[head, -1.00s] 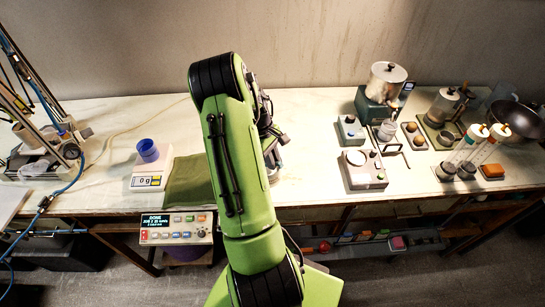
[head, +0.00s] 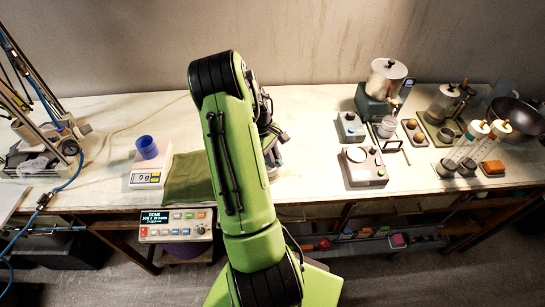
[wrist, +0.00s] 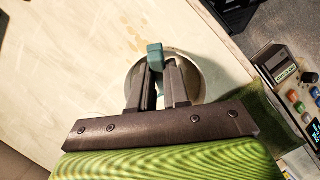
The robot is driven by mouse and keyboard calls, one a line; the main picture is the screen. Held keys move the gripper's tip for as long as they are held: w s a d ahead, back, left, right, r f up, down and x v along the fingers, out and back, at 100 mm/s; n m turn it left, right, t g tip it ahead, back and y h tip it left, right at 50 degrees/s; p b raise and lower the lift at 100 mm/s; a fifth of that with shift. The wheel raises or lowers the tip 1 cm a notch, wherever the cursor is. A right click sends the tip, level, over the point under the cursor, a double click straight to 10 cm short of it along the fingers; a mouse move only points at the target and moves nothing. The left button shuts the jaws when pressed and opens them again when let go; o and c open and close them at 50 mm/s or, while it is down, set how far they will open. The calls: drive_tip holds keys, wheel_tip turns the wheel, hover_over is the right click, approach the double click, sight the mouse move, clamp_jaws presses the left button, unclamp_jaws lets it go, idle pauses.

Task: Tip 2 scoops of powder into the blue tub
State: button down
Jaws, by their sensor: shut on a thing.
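The blue tub (head: 147,148) stands upright on a white scale (head: 146,179) at the left of the bench, and the scale's display seems to read 0. My gripper (wrist: 162,78) is shut on a small teal block (wrist: 155,53), which looks like a handle or knob. Below it is a round, pale, shiny dish or lid (wrist: 200,78), partly hidden by the fingers. I cannot tell whether the teal block is joined to it. In the head view my arm hides most of the gripper, which is right of the tub, past the green cloth. No powder is clearly visible.
A green cloth (head: 188,180) lies between the scale and my arm. A control box (head: 176,226) hangs at the bench's front edge. Several devices, including a steel pot (head: 386,78) and a dark pan (head: 517,118), crowd the right side. A tubed rig stands far left.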

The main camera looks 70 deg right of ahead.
wheel_tip(320, 180, up, 8)
drive_tip(key=p, duration=0.6)
drive_tip(key=shift+r, duration=0.15)
